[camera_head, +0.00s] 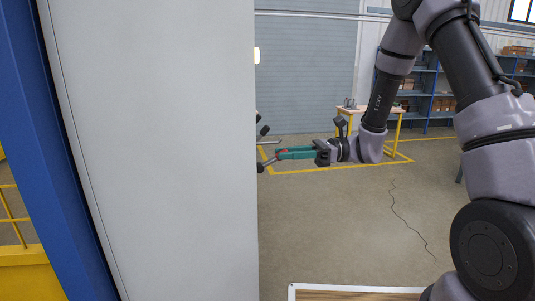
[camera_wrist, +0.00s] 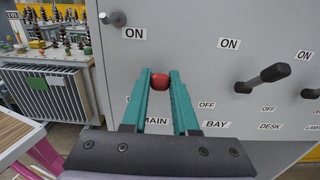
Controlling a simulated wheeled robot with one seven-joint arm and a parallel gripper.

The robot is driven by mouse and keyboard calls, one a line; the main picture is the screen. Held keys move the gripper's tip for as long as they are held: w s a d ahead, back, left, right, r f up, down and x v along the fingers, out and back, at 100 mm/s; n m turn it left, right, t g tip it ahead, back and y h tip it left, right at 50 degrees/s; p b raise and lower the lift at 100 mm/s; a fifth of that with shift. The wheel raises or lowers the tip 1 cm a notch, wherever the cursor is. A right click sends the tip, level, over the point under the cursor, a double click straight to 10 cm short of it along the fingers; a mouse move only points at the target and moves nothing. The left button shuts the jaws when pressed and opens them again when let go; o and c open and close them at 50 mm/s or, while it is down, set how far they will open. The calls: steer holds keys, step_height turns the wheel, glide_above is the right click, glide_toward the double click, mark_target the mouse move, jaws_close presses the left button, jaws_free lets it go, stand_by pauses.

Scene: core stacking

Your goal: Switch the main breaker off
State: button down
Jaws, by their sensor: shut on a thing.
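The main breaker is the red-ended handle (camera_wrist: 160,80) on the grey panel, above the "MAIN" label (camera_wrist: 152,121) and below an "ON" label (camera_wrist: 134,33). My gripper (camera_wrist: 160,76) is shut on this handle, with its green fingers on either side of it. The "OFF" label under it is mostly hidden by the fingers. In the head view my gripper (camera_head: 279,154) reaches to the right edge of the grey cabinet (camera_head: 165,150), which hides the panel face. A bit of red shows at the fingertips there.
A black lever (camera_wrist: 262,78) above the "BAY" label (camera_wrist: 215,124) is close on the right. Part of another lever (camera_wrist: 311,93) shows at the right edge. Floor (camera_head: 345,220) right of the cabinet is open.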

steer(key=shift+w+d+f, duration=0.1)
steer(key=shift+d+f, duration=0.1)
steer(key=shift+f, duration=0.4)
steer(key=shift+d+f, duration=0.2)
steer(key=shift+f, duration=0.9)
step_height(320, 180, down, 2)
steer(key=shift+a+f, duration=0.1)
